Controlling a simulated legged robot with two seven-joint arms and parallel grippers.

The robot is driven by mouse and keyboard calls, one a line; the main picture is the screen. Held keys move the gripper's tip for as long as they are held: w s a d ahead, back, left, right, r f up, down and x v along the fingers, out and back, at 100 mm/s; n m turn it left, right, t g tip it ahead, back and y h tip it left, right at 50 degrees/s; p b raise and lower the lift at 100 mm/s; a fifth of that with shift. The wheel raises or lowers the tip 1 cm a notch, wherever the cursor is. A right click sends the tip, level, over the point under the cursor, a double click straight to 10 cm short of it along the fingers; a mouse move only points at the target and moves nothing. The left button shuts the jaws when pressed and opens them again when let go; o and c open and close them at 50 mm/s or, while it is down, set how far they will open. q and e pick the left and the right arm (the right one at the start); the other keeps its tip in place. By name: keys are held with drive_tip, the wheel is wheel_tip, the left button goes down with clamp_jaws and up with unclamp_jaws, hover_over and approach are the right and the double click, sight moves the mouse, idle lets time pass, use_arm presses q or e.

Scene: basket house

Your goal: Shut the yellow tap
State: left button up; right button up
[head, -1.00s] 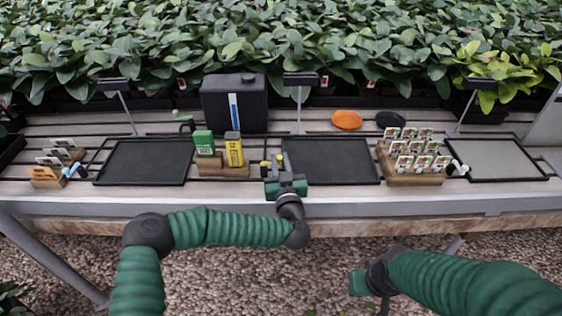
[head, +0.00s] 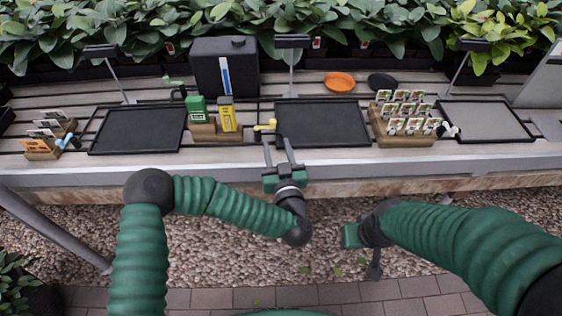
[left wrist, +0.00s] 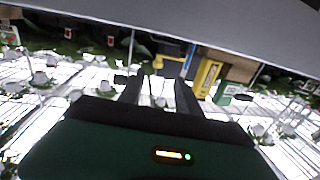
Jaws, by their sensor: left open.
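The yellow tap (head: 265,125) sits at the left edge of the middle dark tray (head: 322,125), right of a yellow box (head: 228,115). My left gripper (head: 277,140) is open and empty. Its two fingers point at the tap from the near side, with the left fingertip just below the tap in the picture; I cannot tell whether they touch. In the left wrist view the open fingers (left wrist: 160,90) show, with a small yellow shape beyond them that may be the tap. My right gripper (head: 365,245) hangs before the table at lower right, its jaws unclear.
A green box (head: 196,109) stands left of the yellow box in a wooden holder. A black canister (head: 226,68) with a blue strip is behind. A wooden rack of seed packets (head: 403,138) is right of the middle tray. The table's front edge (head: 400,168) lies under my left wrist.

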use_arm(q)
drive_tip(key=s+d, duration=0.1)
drive_tip(key=s, duration=0.6)
drive_tip(key=shift+s, duration=0.25)
drive_tip(key=shift+w+f, duration=0.1)
use_arm(e)
drive_tip(key=shift+o, duration=0.2)
